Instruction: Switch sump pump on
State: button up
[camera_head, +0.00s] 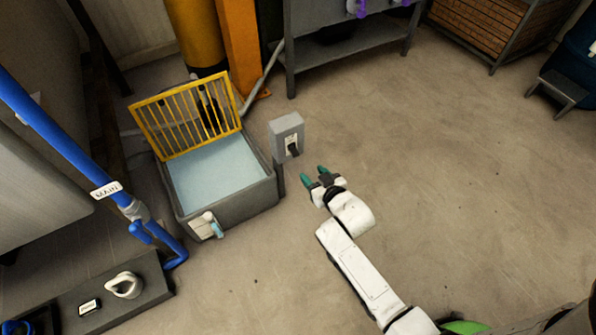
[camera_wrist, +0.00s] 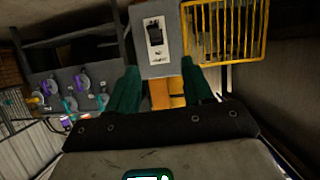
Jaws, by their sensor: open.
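The switch box (camera_head: 287,135) is a small grey box on a post beside the sump, with a dark toggle (camera_head: 293,148) on its light front plate. In the wrist view the switch box (camera_wrist: 157,38) is straight ahead, with its dark toggle (camera_wrist: 155,33) above a small label that I cannot read. The sump (camera_head: 222,185) is a grey tank of pale liquid with a raised yellow grate (camera_head: 187,115). My gripper (camera_head: 314,177) has green fingers, open and empty, just to the right of and below the box, apart from it. The wrist view shows both fingers (camera_wrist: 160,80) spread below the toggle.
A blue pipe (camera_head: 70,150) tagged MAIN runs down the left side. A white fitting with a blue handle (camera_head: 207,225) is on the sump's front. A grey bench (camera_head: 345,45) stands behind.

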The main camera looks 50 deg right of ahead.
aim_at(297, 156)
notch_tip(297, 156, down, 8)
jog(key=w+d+t+b, duration=0.1)
jog(key=d+t+b, duration=0.2)
jog(key=t+b, duration=0.3)
jog(key=shift+g+h, duration=0.4)
jog(key=shift+g, duration=0.1)
jog(key=shift+a+r+b+x, duration=0.15)
jog(key=shift+b+x, duration=1.3)
jog(key=shift+x, duration=1.3)
jog(key=shift+a+r+b+x, duration=0.15)
jog(key=shift+b+x, duration=1.3)
jog(key=shift+x, duration=1.3)
jog(key=shift+c, duration=0.3)
grip_shut()
